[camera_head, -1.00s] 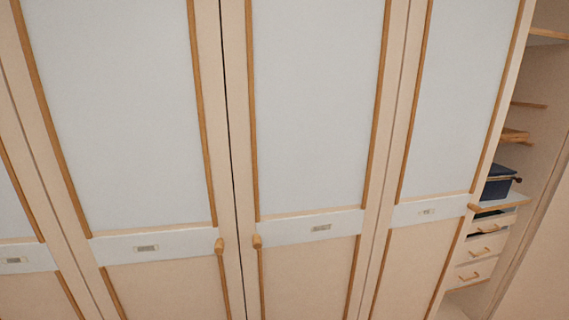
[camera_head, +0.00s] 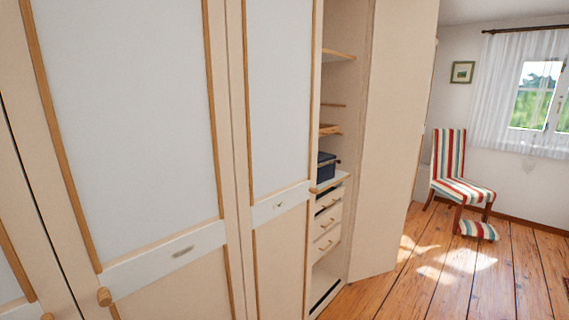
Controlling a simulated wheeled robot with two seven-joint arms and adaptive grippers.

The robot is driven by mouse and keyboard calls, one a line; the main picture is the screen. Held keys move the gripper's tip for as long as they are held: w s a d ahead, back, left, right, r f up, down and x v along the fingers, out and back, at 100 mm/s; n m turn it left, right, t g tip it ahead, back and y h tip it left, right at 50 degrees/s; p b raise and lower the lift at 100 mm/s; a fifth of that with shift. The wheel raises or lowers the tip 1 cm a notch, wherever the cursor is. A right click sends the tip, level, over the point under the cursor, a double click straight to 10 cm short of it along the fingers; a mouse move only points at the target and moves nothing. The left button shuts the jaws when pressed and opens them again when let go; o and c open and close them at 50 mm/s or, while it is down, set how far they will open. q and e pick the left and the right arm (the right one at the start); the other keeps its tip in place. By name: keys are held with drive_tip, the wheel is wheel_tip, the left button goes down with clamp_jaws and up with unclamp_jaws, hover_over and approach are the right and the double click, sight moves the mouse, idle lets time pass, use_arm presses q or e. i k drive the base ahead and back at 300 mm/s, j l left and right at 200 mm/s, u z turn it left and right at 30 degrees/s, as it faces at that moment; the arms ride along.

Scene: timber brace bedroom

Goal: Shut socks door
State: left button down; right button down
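A tall wardrobe with cream doors, pale panels and brown trim fills the left and middle. One door (camera_head: 392,140) at its right end stands open, swung outward, with a plain cream face towards me. Left of it is the open compartment (camera_head: 345,120) with shelves and drawers. The doors to the left, such as the panelled door (camera_head: 278,130) beside the opening, look shut. Small labels (camera_head: 183,251) on the doors are too small to read, so I cannot tell which is the socks door. Neither gripper is in view.
A dark blue box (camera_head: 326,166) sits on a shelf above white drawers (camera_head: 327,220). A wooden knob (camera_head: 104,297) sticks out low on a shut door. Right of the open door is bare wooden floor (camera_head: 420,270). A striped chair (camera_head: 458,170) stands farther back near a window (camera_head: 535,95).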

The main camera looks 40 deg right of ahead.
sight(403, 34)
drive_tip(key=z, duration=2.6)
drive_tip(key=i+j, duration=0.1)
drive_tip(key=i, duration=2.8)
drive_tip(key=l+z, duration=0.05)
drive_tip(key=l, duration=0.05)
